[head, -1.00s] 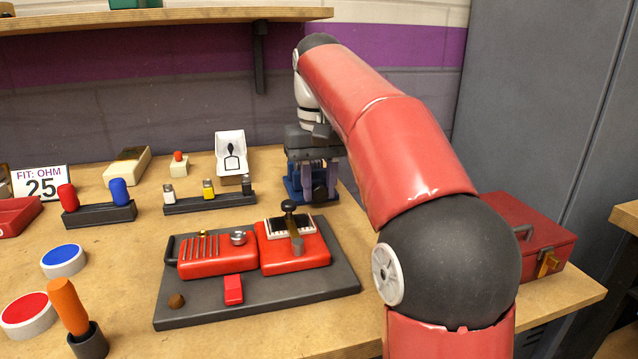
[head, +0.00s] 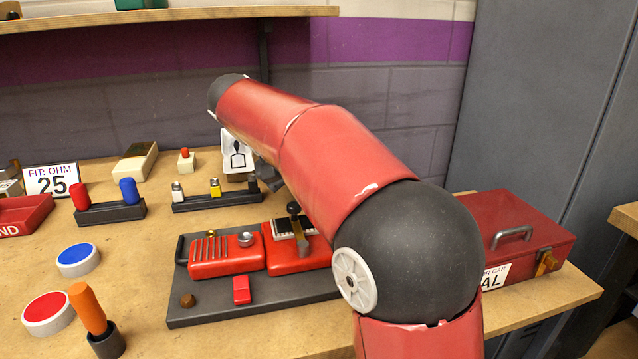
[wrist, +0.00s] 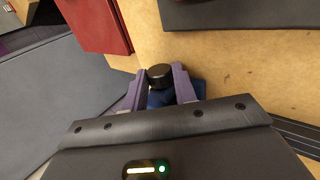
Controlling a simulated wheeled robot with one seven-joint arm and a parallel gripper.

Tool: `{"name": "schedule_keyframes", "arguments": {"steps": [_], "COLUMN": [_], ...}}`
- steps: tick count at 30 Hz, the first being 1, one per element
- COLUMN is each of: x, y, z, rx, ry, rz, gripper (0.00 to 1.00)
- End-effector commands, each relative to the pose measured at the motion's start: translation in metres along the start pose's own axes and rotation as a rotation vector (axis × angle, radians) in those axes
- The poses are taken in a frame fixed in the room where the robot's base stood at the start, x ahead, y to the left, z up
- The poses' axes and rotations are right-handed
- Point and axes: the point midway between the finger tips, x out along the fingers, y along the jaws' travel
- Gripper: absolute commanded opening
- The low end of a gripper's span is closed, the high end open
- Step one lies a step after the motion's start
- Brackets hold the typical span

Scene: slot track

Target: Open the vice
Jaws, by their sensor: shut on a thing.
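The vice is the blue body (wrist: 165,98) in the wrist view, mostly hidden under my gripper. A dark round knob (wrist: 160,73) of the vice shows between the fingertips. My gripper (wrist: 159,76) has a finger on each side of the knob and is shut on it. Its exact contact with the knob is hard to see. In the head view my red arm covers both the vice and the gripper.
A red toolbox (head: 512,240) stands right of my arm. A dark board with red fixtures (head: 262,292) lies in front of the arm. A bottle rack (head: 215,203) and a white stand (head: 238,153) are to the left.

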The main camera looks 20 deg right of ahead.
Motion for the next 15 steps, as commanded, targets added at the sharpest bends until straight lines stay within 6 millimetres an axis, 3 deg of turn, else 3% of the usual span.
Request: {"name": "schedule_keyframes", "arguments": {"steps": [15], "x": [-0.0005], "y": [-0.0027], "z": [-0.0006], "rx": [0.000], "ry": [0.004], "rz": [0.132], "gripper": [0.05]}}
